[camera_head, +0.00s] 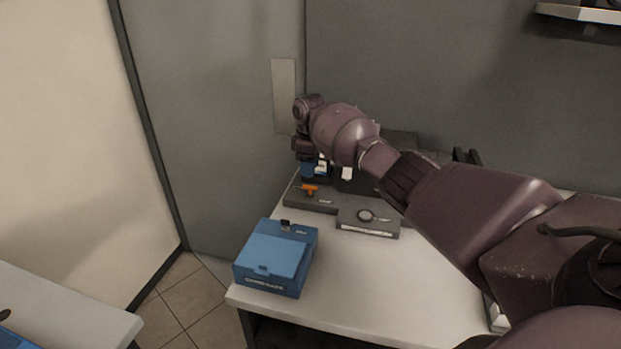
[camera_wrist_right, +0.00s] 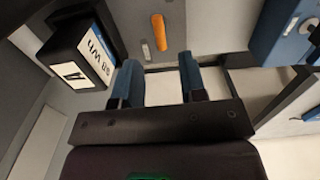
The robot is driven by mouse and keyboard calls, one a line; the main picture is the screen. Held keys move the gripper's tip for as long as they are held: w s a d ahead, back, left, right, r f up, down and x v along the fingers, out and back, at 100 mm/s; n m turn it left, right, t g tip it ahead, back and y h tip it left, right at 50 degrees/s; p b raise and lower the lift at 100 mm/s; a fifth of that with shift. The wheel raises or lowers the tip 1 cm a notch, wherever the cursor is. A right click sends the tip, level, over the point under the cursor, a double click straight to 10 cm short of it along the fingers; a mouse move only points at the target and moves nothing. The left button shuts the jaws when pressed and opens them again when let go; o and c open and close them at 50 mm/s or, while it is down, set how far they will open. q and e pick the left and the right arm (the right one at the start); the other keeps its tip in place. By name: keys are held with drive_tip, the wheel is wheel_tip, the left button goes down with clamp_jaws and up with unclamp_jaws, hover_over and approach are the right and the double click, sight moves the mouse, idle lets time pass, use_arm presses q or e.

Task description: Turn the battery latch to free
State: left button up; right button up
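The orange battery latch (camera_head: 309,189) stands on a low dark grey base (camera_head: 325,203) at the back left of the table. In the right wrist view the latch (camera_wrist_right: 159,32) lies ahead of the fingertips, roughly in line with the gap between them. My right gripper (camera_wrist_right: 159,70) is open, with two blue fingers apart and nothing between them. A black block with white labels (camera_wrist_right: 92,58), perhaps the battery, is left of the fingers. In the head view the right wrist hangs above and behind the latch, and its fingertips are hard to make out. My left gripper is not in view.
A blue box (camera_head: 275,252) sits at the table's front left corner. A grey device with a round dial (camera_head: 367,216) stands right of the latch. The white tabletop (camera_head: 360,285) is clear in front. A grey wall is close behind.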

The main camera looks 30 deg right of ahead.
drive_tip(key=shift+r, duration=1.65)
